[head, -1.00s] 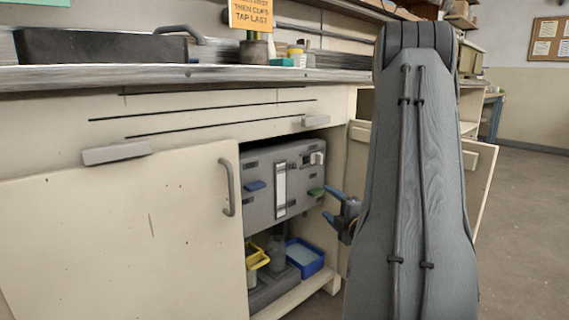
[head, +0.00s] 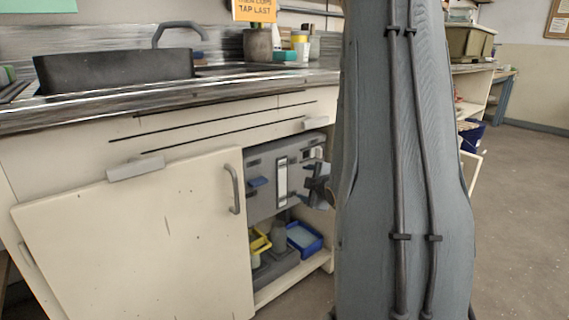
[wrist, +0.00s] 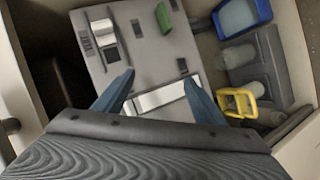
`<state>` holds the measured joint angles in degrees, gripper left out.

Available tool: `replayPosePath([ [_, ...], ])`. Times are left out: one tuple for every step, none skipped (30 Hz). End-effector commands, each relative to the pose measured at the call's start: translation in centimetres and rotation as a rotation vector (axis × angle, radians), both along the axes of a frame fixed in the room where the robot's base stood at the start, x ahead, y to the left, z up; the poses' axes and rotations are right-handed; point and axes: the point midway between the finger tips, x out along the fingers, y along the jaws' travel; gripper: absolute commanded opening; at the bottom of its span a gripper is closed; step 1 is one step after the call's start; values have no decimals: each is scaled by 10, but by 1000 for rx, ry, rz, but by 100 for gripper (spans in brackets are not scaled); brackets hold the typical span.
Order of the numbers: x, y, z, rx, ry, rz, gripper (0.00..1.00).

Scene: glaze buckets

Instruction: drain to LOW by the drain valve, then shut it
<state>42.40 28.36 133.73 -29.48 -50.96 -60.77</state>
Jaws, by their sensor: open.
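A grey panel (head: 262,205) stands inside the open cabinet under the sink. It has a white upright gauge strip (head: 281,178), which also shows in the wrist view (wrist: 150,101); its level is too small to read. A green handle (wrist: 164,16) and a white fitting (wrist: 103,29) show in the wrist view. I cannot tell which handle is the drain valve. My gripper (wrist: 157,80) is open and empty in front of the panel, with the strip between its fingers. It also shows in the head view (head: 318,185).
A blue tub (head: 304,238) and a yellow-handled container (head: 258,242) sit low in the cabinet, also seen at the wrist view's right. The cabinet door (head: 135,235) borders the opening on the left. My arm hides the right side.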

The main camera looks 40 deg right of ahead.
Motion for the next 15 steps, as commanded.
replayPosePath([
  [-1,6,9,17,11,-3,64],
  [-2,9,12,29,20,-6,64],
  [-3,14,14,45,31,-13,64],
  [-3,17,17,56,38,-16,64],
  [-4,19,19,69,46,-22,64],
  [-5,23,22,84,56,-27,64],
  [-6,27,25,95,64,-31,64],
  [-7,30,27,108,72,-36,64],
  [-8,34,30,122,83,-43,64],
  [-9,37,32,134,90,-48,64],
  [-10,40,34,146,98,-53,64],
  [-12,44,38,160,109,-59,64],
  [-13,47,40,172,117,-64,64],
  [-15,51,42,184,125,-70,64],
  [-17,55,45,198,137,-77,64],
])
